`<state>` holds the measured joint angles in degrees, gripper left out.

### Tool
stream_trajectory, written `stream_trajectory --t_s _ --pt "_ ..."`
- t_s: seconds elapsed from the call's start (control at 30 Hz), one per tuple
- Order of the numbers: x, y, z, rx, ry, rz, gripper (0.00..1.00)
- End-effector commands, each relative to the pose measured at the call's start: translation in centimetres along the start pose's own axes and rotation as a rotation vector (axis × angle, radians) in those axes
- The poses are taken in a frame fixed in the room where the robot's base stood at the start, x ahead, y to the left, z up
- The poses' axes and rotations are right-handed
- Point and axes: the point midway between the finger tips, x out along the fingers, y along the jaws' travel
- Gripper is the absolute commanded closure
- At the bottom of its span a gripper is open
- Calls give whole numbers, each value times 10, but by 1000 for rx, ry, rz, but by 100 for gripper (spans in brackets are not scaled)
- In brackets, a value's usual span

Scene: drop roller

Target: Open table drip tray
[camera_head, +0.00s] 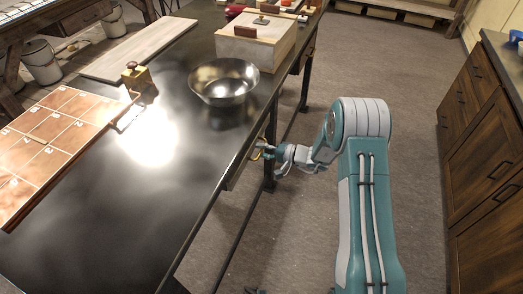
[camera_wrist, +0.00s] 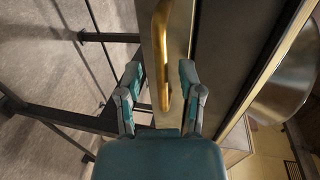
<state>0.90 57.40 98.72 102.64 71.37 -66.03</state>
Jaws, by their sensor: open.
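The drip tray's front (camera_head: 240,168) is a narrow panel under the right edge of the dark table. In the wrist view its grey front (camera_wrist: 178,30) carries a curved brass handle (camera_wrist: 160,45). The tray looks flush or nearly so with the table side; I cannot tell exactly. My gripper (camera_head: 264,151) reaches the tray front from the right. In the wrist view my gripper (camera_wrist: 160,70) is open, with one finger on each side of the handle. I cannot tell if either finger touches it. Part of the handle's lower end is close to the palm.
The dark table (camera_head: 90,205) holds a metal bowl (camera_head: 224,82), a brown tiled board (camera_head: 60,130), a brass block (camera_head: 136,74), a pale plank (camera_head: 140,48) and a pale box (camera_head: 257,40). Wooden cabinets (camera_head: 490,150) stand at right. The floor (camera_head: 400,75) between is clear.

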Motion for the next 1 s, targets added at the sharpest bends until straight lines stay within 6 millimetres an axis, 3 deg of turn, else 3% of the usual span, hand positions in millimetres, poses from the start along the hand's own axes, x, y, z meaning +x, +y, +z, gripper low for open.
stream_trajectory --t_s 0.27,0.37,0.4,0.77,1.0 --pt "3 0 0 0 1 0 52" --pt "2 0 0 0 1 0 92" --pt "2 0 0 0 1 0 100" --pt "-1 2 0 2 1 3 100" --pt "-32 9 -1 4 5 4 100"
